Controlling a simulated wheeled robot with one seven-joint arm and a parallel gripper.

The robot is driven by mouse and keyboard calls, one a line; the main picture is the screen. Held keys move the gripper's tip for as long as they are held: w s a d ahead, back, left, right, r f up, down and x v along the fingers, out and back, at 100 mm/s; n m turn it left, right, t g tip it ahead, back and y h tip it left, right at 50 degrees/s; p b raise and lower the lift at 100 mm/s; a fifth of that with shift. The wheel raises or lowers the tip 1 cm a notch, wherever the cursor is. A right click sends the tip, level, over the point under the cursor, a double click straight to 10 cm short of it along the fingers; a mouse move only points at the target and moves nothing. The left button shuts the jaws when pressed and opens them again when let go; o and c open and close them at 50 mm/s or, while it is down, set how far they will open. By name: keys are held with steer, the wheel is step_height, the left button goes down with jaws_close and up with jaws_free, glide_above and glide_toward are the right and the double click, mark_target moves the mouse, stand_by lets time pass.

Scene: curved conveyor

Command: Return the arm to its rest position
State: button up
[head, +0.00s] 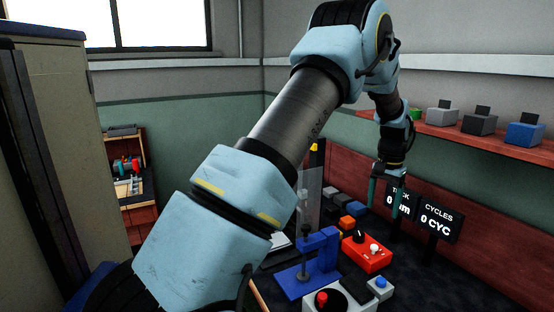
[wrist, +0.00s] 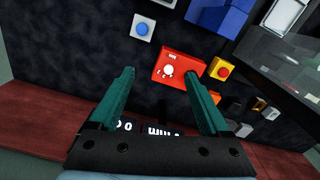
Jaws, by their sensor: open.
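My gripper (head: 385,192) hangs from my arm over the right back part of the dark bench, in front of the display signs. In the wrist view its two teal fingers (wrist: 165,95) stand wide apart with nothing between them. My arm reaches up and across the middle of the head view, bent at the elbow near the top.
A blue press-like fixture (head: 310,264) stands on the bench. A blue-button box (head: 380,288) is near the front. Two black signs (head: 440,228) stand at the back right. A red shelf (head: 480,142) with several small boxes runs above. A tall cabinet (head: 70,130) stands at left.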

steer(key=s+a+f+n+b, duration=0.1)
steer(key=s+a+n+b, duration=0.15)
steer(key=a, duration=0.85)
steer(key=s+a+n+b, duration=0.1)
steer(key=a+n+b, duration=0.15)
steer(key=a, duration=0.85)
steer(key=s+a+f+n+b, duration=0.1)
steer(key=s+a+f+b, duration=0.1)
steer(key=s+a, duration=0.5)
steer(key=s+a+f+n+t+b, duration=0.1)
steer(key=s+a+f+n+b, duration=0.1)
steer(key=s+a, duration=0.5)
steer(key=shift+a+f+t+b, duration=0.25)
steer(key=shift+a+t+b, duration=0.05)
steer(key=shift+a+b, duration=0.2)
